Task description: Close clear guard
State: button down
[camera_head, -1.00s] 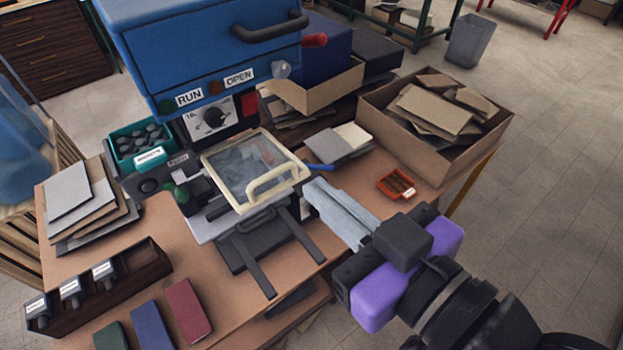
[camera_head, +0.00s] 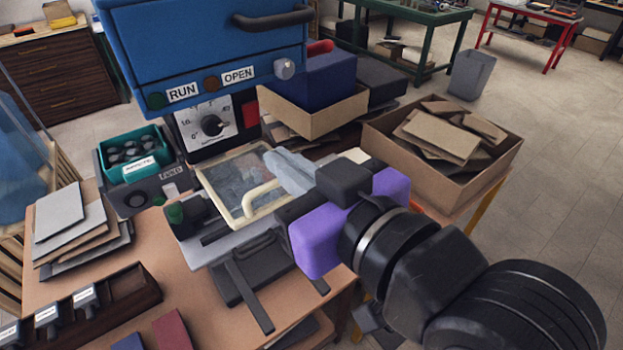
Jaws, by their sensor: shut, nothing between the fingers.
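The clear guard (camera_head: 236,184) is a see-through panel in a cream frame, in front of the blue machine. Its cream handle (camera_head: 262,197) is on the near edge, toward the right. I cannot tell exactly how far the guard is tilted. My gripper (camera_head: 280,164) is shut and empty, its grey fingers over the guard's right side, just beyond the handle. I cannot tell whether the fingers touch the frame. The fingers and the purple gripper body hide the guard's right edge and part of the bench behind it.
The blue machine (camera_head: 208,50) rises behind the guard, with a dial and RUN and OPEN labels. A cardboard box of scraps (camera_head: 420,165) stands at the right. A teal bin (camera_head: 133,150) and stacked sheets (camera_head: 75,225) are at the left. Dark rails (camera_head: 248,295) extend from the machine's front.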

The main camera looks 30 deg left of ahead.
jog(key=shift+w+a+f, duration=0.15)
jog(key=shift+a+f, duration=0.1)
jog(key=shift+f, duration=0.45)
jog(key=shift+w+a+f, duration=0.1)
jog(key=shift+a+f, duration=0.2)
jog(key=shift+f, duration=0.45)
jog(key=shift+w+a+f, duration=0.15)
jog(key=shift+a+f, duration=0.1)
jog(key=shift+f, duration=0.45)
